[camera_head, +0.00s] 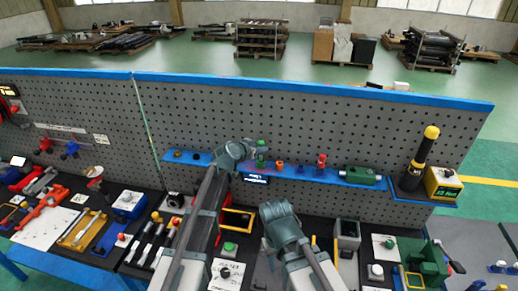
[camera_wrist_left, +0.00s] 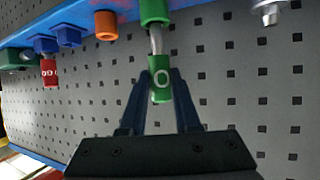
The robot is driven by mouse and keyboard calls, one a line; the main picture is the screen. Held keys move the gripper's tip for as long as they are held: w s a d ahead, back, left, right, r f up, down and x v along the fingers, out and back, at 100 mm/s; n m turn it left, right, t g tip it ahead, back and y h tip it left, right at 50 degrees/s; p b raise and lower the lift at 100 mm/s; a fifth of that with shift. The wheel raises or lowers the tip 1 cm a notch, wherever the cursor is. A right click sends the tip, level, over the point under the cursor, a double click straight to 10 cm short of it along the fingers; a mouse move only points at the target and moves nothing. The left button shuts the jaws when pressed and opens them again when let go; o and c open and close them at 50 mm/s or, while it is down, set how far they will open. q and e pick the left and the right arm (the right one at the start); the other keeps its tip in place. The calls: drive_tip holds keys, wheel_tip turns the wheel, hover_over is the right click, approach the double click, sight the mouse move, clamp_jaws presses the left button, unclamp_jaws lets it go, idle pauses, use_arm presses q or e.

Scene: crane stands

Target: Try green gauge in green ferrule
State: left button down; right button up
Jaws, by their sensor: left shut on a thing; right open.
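The green gauge (camera_wrist_left: 160,78), a short handle marked 0 with a metal pin, is between the fingers of my left gripper (camera_wrist_left: 160,80), which is shut on it. It also shows in the head view (camera_head: 261,143). The green ferrule (camera_wrist_left: 154,12) is fixed to the blue shelf, which looks inverted in the wrist view. The pin lines up with the ferrule and reaches its rim; bare pin shows between handle and ferrule. I cannot tell how deep the tip goes. My right gripper (camera_head: 279,212) is open, lower, in front of the board; its fingertips are hard to see.
An orange ferrule (camera_wrist_left: 106,25) and blue ferrules (camera_wrist_left: 68,36) stand beside the green one on the blue shelf (camera_head: 344,184). The perforated board (camera_head: 380,130) rises close behind.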

use_arm(q)
drive_tip(key=shift+f+b, duration=1)
drive_tip(key=shift+f, duration=0.05)
idle(0.4)
drive_tip(key=shift+r, duration=0.15)
idle(0.3)
wheel_tip(320, 180, up, 6)
drive_tip(key=p, duration=0.6)
drive_tip(key=shift+r+p, duration=0.15)
drive_tip(key=shift+p, duration=0.15)
idle(0.3)
